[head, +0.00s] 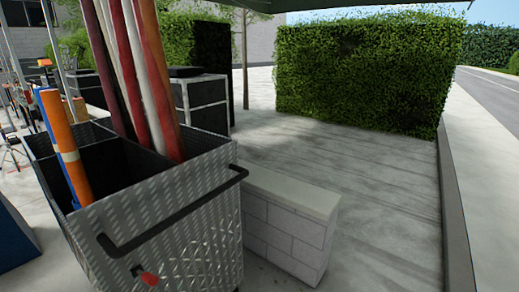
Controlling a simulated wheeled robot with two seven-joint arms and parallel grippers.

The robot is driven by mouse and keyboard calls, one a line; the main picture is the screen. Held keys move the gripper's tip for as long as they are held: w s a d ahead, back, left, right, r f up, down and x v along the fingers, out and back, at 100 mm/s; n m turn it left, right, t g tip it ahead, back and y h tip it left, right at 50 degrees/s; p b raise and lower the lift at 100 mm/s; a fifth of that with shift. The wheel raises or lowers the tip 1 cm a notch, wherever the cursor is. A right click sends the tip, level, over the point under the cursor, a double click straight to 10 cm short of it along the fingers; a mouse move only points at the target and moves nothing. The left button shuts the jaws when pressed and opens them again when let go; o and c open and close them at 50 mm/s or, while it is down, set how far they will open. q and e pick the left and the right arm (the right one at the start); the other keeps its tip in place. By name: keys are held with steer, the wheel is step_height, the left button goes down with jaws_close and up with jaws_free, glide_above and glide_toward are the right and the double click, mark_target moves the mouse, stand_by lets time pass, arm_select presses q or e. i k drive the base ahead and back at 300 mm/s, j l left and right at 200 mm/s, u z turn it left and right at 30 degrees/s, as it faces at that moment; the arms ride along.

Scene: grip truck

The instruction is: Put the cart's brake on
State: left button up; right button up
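The cart (195,195) stands at the left in the head view, with grey diamond-plate metal sides and a mesh lower panel. A black bar handle (170,217) runs along its near side. Below the handle's left end is a small black lever with a red tip (149,279), close to the bottom edge of the view. Whether this is the brake, and how it is set, I cannot tell. The cart's wheels are barely or not visible. Neither of my grippers is in view.
Long red and white rolls (150,80) and orange and blue tubes (65,150) stand upright in the cart. A low block wall (290,225) stands close to its right. A hedge (365,75) is farther back. Paving (390,220) is clear at the right, up to a curb (455,220).

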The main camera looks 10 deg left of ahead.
mark_target(150, 279)
steer(key=u, duration=1.5)
